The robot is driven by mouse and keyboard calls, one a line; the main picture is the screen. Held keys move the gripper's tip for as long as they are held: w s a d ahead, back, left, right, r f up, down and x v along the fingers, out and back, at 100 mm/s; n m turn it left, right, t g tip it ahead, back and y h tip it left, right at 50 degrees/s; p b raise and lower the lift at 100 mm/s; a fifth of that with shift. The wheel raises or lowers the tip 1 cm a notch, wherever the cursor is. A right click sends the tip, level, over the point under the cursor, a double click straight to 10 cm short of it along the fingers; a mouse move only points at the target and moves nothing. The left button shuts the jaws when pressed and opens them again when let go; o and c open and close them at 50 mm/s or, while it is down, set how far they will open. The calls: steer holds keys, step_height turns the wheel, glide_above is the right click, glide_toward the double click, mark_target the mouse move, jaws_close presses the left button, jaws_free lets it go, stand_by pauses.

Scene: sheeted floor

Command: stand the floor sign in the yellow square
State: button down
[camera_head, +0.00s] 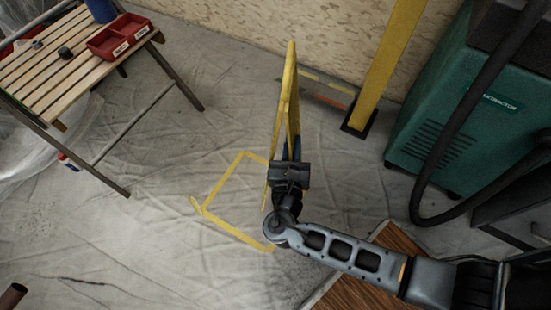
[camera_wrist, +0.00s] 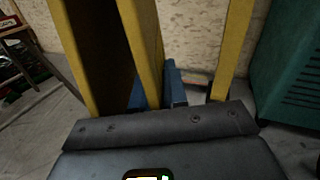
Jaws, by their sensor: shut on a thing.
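The yellow floor sign (camera_head: 286,105) is upright and seen nearly edge-on in the head view, its two panels slightly apart at the bottom. My gripper (camera_head: 290,158) is shut on the sign. In the wrist view, the blue fingers of my gripper (camera_wrist: 158,92) close around a yellow panel of the sign (camera_wrist: 142,40). The yellow square (camera_head: 222,183) is taped on the floor. The sign stands or hangs over the square's right side, and sign and arm hide that side. I cannot tell whether the sign's feet touch the floor.
A slatted wooden table (camera_head: 50,62) with a red tray (camera_head: 118,37) stands at upper left. A yellow post (camera_head: 392,60) is behind the sign. A green extractor (camera_head: 455,125) with a black hose is at right. The floor left of the square is clear.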

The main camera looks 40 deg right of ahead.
steer(key=w+a+f+b, duration=0.5)
steer(key=a+f+b, duration=0.3)
steer(key=a+f, duration=0.1)
steer(key=shift+w+a+f, duration=0.4)
steer(key=shift+f, duration=0.45)
steer(key=c, duration=1.1)
jaws_free()
steer(key=shift+f, duration=0.1)
steer(key=shift+c, duration=0.2)
steer(key=p+v, duration=0.2)
steer(key=v, duration=1)
steer(key=shift+p, duration=0.4)
steer(key=shift+s+d, duration=0.15)
